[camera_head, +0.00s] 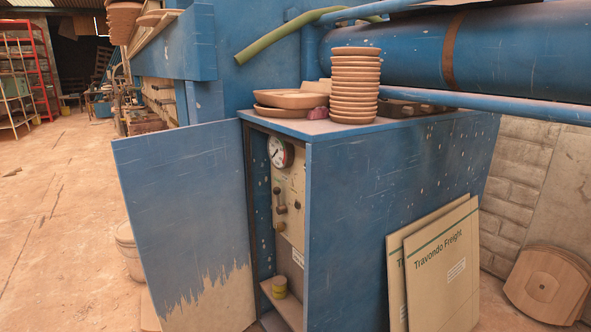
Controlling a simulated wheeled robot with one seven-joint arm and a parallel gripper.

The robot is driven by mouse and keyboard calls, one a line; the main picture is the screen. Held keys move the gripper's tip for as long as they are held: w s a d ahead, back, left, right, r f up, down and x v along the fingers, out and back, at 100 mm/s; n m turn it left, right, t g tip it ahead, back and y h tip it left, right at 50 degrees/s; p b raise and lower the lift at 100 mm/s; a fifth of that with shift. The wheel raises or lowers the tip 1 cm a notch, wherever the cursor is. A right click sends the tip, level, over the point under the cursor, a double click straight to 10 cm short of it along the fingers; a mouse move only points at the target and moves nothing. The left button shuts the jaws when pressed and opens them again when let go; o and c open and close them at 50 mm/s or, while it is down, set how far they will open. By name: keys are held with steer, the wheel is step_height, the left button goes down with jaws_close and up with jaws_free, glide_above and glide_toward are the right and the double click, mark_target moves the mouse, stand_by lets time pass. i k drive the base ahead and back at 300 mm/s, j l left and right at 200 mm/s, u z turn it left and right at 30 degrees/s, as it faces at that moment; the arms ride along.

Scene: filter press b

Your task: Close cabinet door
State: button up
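The cabinet (400,205) is a worn blue metal box in the middle of the head view. Its door (185,205) is blue with bare, peeled patches along the bottom. The door stands wide open, swung out to the left on the side away from the cabinet's near corner. Through the opening I see a panel (291,200) with a round gauge (280,151) and small levers. A small yellow-green tin (279,287) sits on a shelf low inside. My gripper is not in this view.
Stacked clay dishes (355,85) and wider bowls (290,98) stand on the cabinet top. Flat cardboard boxes (443,265) lean on its right side. A bucket (130,250) stands partly behind the door. Round boards (548,285) lean by the wall. Floor at left (55,220) is mostly clear.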

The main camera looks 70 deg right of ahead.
mark_target(183, 190)
steer(key=z, duration=1.9)
steer(key=i+j+u, duration=0.55)
steer(key=u, duration=0.15)
steer(key=i+u, duration=0.3)
steer(key=i, duration=0.15)
steer(key=i+j, duration=0.15)
steer(key=i, duration=0.65)
steer(key=i+j+u, duration=0.15)
steer(key=i, duration=0.7)
steer(key=i+j+z, duration=0.1)
steer(key=i+z, duration=0.2)
steer(key=i+j+z, duration=0.35)
steer(key=i, duration=0.15)
steer(key=i+j+z, duration=0.3)
steer(key=i+l, duration=0.05)
steer(key=l, duration=0.05)
